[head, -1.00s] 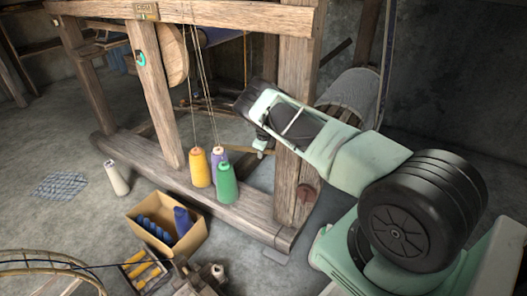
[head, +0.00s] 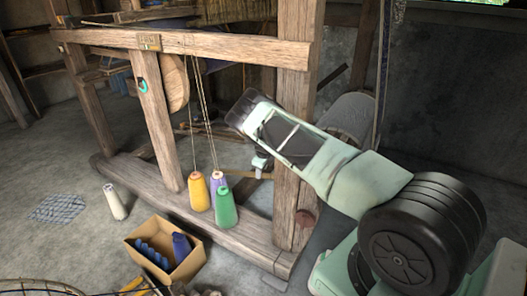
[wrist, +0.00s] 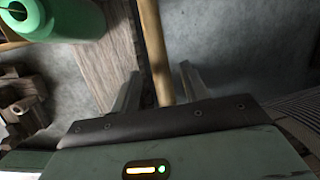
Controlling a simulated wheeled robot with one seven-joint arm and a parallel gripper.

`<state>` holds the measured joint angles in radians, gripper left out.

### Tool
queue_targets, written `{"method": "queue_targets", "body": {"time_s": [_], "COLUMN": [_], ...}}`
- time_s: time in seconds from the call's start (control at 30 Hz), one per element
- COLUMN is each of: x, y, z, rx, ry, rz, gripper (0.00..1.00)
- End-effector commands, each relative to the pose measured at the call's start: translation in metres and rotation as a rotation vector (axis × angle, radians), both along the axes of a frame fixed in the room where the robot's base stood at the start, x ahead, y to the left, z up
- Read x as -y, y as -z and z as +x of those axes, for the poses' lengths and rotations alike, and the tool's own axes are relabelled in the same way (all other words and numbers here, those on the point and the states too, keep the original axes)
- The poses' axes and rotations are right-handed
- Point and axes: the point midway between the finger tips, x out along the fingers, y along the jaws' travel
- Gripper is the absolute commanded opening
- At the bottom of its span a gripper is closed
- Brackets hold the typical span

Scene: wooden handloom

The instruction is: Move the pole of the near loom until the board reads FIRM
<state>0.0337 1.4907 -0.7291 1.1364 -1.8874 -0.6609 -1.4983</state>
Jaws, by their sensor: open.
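The near loom (head: 185,43) is a wooden frame with thick posts and a low base beam. My gripper (head: 262,165) is low beside the loom's right post, behind the coloured cones. In the wrist view my gripper (wrist: 160,68) is open, with one finger on each side of a tan wooden pole (wrist: 153,40). Gaps show between the pole and both fingers. In the head view a tan bar (head: 238,175), perhaps this pole, shows beside the gripper.
Yellow (head: 199,192), purple (head: 217,182) and green (head: 226,208) cones stand by the base beam, with cords above. The green cone also shows close in the wrist view (wrist: 60,18). A cardboard box (head: 190,266) and a white cone (head: 115,202) are on the floor.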

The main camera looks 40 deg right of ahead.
Motion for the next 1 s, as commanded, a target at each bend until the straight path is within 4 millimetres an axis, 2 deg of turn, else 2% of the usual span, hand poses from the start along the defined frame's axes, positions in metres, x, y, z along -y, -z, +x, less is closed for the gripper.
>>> {"method": "queue_targets", "body": {"time_s": [0.03, 0.2, 0.4, 0.5, 0.7, 1.0], "x": [-0.002, -0.006, -0.01, -0.012, -0.013, -0.013], "y": [-0.019, -0.057, -0.096, -0.11, -0.122, -0.122], "z": [-0.003, -0.012, -0.022, -0.025, -0.029, -0.029], "rx": [0.001, 0.002, 0.002, 0.001, 0.001, 0.001], "ry": [0.002, 0.002, 0.002, 0.0, 0.0, 0.0], "rz": [0.001, 0.0, 0.001, 0.0, 0.0, 0.0], "gripper": [0.45, 0.45, 0.45, 0.45, 0.45, 0.45]}}
